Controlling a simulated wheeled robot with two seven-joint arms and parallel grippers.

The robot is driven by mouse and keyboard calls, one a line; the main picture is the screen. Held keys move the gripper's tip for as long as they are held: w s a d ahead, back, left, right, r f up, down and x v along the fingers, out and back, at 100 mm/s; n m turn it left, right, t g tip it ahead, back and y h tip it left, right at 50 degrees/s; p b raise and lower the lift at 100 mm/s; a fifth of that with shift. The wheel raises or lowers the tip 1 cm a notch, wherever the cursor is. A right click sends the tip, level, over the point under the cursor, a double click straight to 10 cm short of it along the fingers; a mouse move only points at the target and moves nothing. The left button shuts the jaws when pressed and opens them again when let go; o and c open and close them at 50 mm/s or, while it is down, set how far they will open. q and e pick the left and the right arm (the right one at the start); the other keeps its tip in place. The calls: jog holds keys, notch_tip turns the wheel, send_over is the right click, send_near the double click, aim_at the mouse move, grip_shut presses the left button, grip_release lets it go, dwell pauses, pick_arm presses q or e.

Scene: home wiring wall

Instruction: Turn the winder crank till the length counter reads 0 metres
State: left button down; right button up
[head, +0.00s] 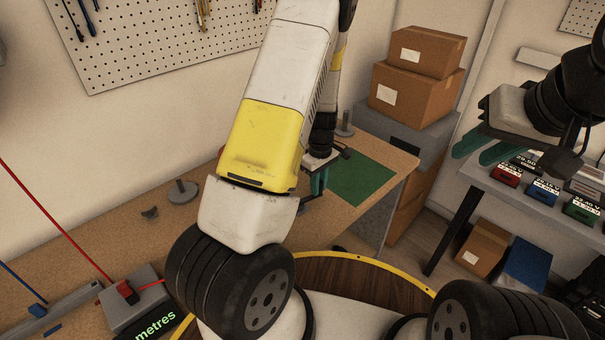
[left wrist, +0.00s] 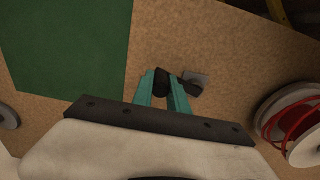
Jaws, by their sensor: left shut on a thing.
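My left gripper (head: 316,182) is over the workbench, partly hidden behind its own arm in the head view. In the left wrist view its teal fingers (left wrist: 164,90) are shut on a dark crank knob (left wrist: 162,80). A small grey piece (left wrist: 196,78) lies just right of the fingertips. A white spool with red wire (left wrist: 290,122) is at the right edge of that view. The counter display (head: 154,329) shows the green word "metres" at the bottom left; its number is not visible. My right gripper (head: 483,150) is open and empty, near the shelf at right.
The workbench (head: 130,225) carries a green mat (head: 362,180) and a grey post on a round base (head: 182,192). Boxes (head: 418,90) are stacked behind the bench's right end. The shelf (head: 500,185) at right holds several small display units.

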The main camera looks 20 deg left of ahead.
pick_arm(q)
jog(key=shift+s+a, duration=0.1)
jog(key=shift+a, duration=0.1)
jog(key=shift+w+a+f, duration=0.1)
jog(key=shift+w+a, duration=0.45)
jog(key=shift+a, duration=0.3)
jog(key=shift+w+a, duration=0.2)
jog(key=shift+a, duration=0.8)
jog(key=shift+a, duration=0.15)
jog(key=c, duration=1.2)
grip_release()
jog(key=shift+c, duration=0.2)
jog(key=shift+w, duration=0.1)
